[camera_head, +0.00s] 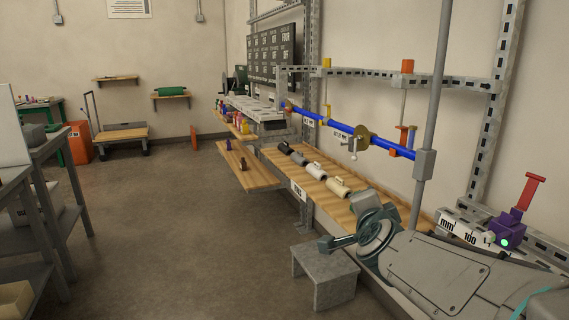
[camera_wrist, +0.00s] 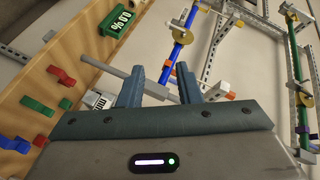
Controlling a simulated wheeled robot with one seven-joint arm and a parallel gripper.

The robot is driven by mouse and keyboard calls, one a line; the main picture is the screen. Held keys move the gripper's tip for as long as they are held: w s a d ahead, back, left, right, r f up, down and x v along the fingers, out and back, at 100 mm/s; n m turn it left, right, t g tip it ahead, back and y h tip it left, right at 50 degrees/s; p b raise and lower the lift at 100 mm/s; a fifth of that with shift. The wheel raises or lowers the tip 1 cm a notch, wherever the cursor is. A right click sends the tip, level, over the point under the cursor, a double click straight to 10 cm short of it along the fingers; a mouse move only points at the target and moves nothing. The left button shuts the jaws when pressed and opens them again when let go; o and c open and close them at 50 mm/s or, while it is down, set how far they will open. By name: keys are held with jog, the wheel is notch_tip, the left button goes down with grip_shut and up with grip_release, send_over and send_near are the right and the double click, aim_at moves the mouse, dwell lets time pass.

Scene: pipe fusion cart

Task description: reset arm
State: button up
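My gripper (camera_head: 343,238) is at the end of my arm, low on the right side of the head view, beside the long bench and above a grey step stool. In the wrist view its two blue-grey fingers (camera_wrist: 160,82) stand apart with a gap between them. Nothing is held between them. A thin grey rod shows behind the left finger, and I cannot tell how near it is.
A grey stool (camera_head: 325,272) stands on the floor below my gripper. The wooden bench (camera_head: 262,178) carries several cylinders. A blue pipe (camera_head: 335,126) runs above it, and a grey pole (camera_head: 434,95) rises nearby. The floor (camera_head: 170,220) left of the bench is clear.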

jog(key=s+a+n+g+y+p, duration=0.4)
jog(key=s+a+n+g+p, duration=0.15)
jog(key=s+n+p, duration=0.35)
jog(key=s+d+n+g+h+p, duration=0.1)
jog(key=s+d+n+g+p, duration=0.1)
jog(key=s, duration=0.4)
jog(key=s+d+f+n+g+p, duration=0.1)
jog(key=s+d+n+g+p, duration=0.1)
jog(key=s+g, duration=0.3)
jog(key=shift+s+f+n+h+p, duration=0.25)
jog(key=shift+s+n+h+p, duration=0.15)
jog(key=shift+s+n+p, duration=0.35)
